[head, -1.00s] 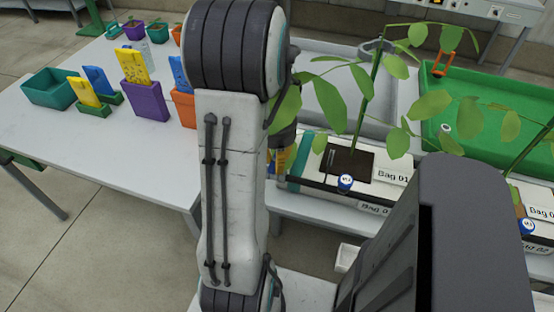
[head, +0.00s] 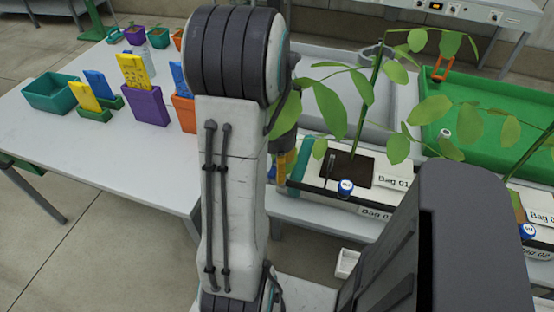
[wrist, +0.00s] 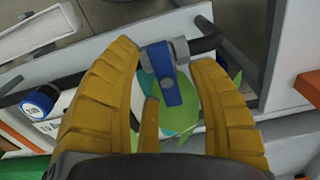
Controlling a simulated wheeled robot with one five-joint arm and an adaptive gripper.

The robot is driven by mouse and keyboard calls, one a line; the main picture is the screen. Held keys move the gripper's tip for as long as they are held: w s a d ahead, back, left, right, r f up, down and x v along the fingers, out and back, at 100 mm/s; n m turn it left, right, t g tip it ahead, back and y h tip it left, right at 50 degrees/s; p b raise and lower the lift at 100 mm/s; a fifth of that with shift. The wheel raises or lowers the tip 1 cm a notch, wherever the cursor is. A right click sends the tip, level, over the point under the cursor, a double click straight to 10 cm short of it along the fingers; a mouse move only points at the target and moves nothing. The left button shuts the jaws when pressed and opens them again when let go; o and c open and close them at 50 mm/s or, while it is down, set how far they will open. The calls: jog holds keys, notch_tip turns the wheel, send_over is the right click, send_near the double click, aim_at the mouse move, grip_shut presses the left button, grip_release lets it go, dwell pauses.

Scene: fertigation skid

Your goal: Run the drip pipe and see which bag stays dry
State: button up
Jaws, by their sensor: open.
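In the wrist view, a blue lever handle (wrist: 161,75) sits on a grey fitting of a dark pipe (wrist: 205,42). In the head view my gripper (head: 284,165) is mostly hidden behind my arm, at the left end of the first bag. Bag 01 (head: 391,179) is a white bag with a leafy plant in a dark square opening. Bag 02 (head: 541,217) is cut off at the right edge. A blue-topped round piece (head: 345,188) is on Bag 01's front edge; a similar one (wrist: 38,102) shows in the wrist view.
A white table (head: 110,160) at left holds a teal bin (head: 52,92), a purple pot (head: 147,106) and yellow and blue cards. A green tray (head: 480,110) lies behind the bags. Plant leaves hang close to my arm. A small white box (head: 347,263) is low in front.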

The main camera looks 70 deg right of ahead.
notch_tip(320, 180, up, 12)
dwell(0.6)
dwell(0.8)
jog(key=shift+n, duration=0.8)
jog(key=a+f, duration=0.1)
jog(key=f, duration=0.1)
jog(key=a+f, duration=0.2)
jog(key=shift+f, duration=0.15)
jog(key=w+a+r+n+t+p, duration=0.1)
jog(key=w+a+n, duration=0.3)
jog(key=a, duration=0.5)
jog(key=w+a+r+n+t, duration=0.1)
jog(key=w+a+n, duration=0.4)
jog(key=a, duration=0.5)
jog(key=w+a+r+n+t+p, duration=0.1)
jog(key=w+a+r+n, duration=0.2)
jog(key=a+n, duration=0.4)
jog(key=shift+w+a+r+p, duration=0.3)
jog(key=shift+w+a, duration=0.35)
jog(key=shift+a, duration=0.9)
